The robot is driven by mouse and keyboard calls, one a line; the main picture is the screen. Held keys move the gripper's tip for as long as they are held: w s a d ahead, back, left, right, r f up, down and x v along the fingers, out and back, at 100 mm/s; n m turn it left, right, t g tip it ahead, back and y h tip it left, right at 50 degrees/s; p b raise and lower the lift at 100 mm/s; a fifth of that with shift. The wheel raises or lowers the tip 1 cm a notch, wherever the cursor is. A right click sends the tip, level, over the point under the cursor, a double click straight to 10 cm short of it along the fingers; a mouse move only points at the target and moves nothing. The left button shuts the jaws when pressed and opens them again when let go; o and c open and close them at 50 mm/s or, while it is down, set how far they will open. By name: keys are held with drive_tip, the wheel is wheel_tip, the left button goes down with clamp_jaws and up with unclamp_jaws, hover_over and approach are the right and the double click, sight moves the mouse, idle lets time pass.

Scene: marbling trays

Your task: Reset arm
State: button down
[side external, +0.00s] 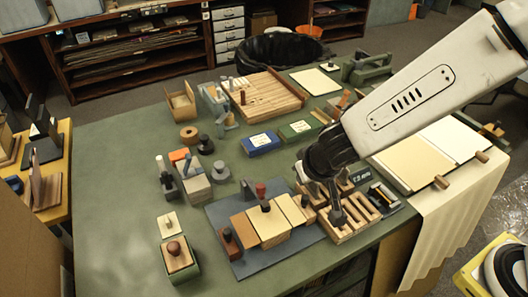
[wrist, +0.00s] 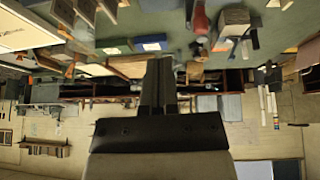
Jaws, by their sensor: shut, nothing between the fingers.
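My gripper (side external: 337,214) hangs from my arm at the right of the side view, over or just in front of a slotted wooden rack (side external: 372,212). Whether its tips touch the rack cannot be told. In the wrist view my gripper (wrist: 158,65) shows its fingers together, with nothing between them. That view looks across the room upside down, with the green table (wrist: 180,14) along the top. The same green table (side external: 110,215) fills the middle of the side view.
Left of my gripper, wooden blocks stand on a dark mat (side external: 285,254). Behind are a blue box (side external: 260,144), a green box (side external: 298,130) and a slatted wooden board (side external: 265,97). Pale sheets (side external: 410,165) lie at the right. The table's left front is bare.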

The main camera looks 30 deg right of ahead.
drive_tip(key=s+d+g, duration=0.2)
drive_tip(key=s+d, duration=0.2)
drive_tip(key=d, duration=0.6)
drive_tip(key=s+d+g, duration=0.1)
drive_tip(key=s+d, duration=0.4)
drive_tip(key=d, duration=0.5)
wheel_tip(320, 180, up, 7)
drive_tip(key=n+g+y, duration=0.1)
drive_tip(key=n+g, duration=0.3)
drive_tip(key=n, duration=1.4)
hover_over(261, 186)
drive_tip(key=w+d, duration=0.1)
drive_tip(key=w, duration=0.1)
drive_tip(key=shift+s+d, duration=0.1)
drive_tip(key=shift+s, duration=0.15)
drive_tip(key=shift+f, duration=0.15)
drive_tip(key=f, duration=0.9)
drive_tip(key=s+a+f, duration=0.1)
drive_tip(key=f, duration=0.3)
drive_tip(key=shift+f, duration=0.35)
drive_tip(key=shift+s, duration=0.1)
